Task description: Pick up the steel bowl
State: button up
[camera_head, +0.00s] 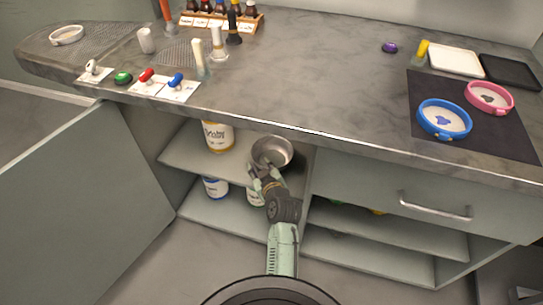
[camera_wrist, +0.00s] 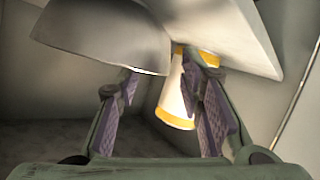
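The steel bowl (camera_head: 272,152) sits on the upper shelf of the open cabinet under the counter, right of a white tub with a yellow band. My gripper (camera_head: 264,176) reaches in from the front, just below and in front of the bowl in the head view. In the wrist view the bowl (camera_wrist: 100,38) fills the upper left, with its rim close to the left fingertip. My gripper's fingers (camera_wrist: 165,75) stand apart, with a visible gap between their purple pads. I cannot tell whether a finger touches the bowl.
The white tub (camera_head: 218,136) shares the upper shelf. A blue-banded jar (camera_head: 215,187) stands on the lower shelf (camera_head: 232,211). The cabinet door (camera_head: 85,205) is swung open at left. The counter edge (camera_head: 330,137) overhangs, and a closed drawer (camera_head: 400,190) lies right.

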aim_at(253, 156)
jog(key=x, duration=0.1)
jog(key=p+x, duration=0.1)
jog(key=x, duration=0.3)
jog(key=shift+a+r, duration=0.25)
jog(key=shift+w+a+f, duration=0.1)
jog(key=shift+w+f, duration=0.15)
jog(key=shift+w, duration=0.15)
jog(key=shift+c, duration=0.5)
grip_shut()
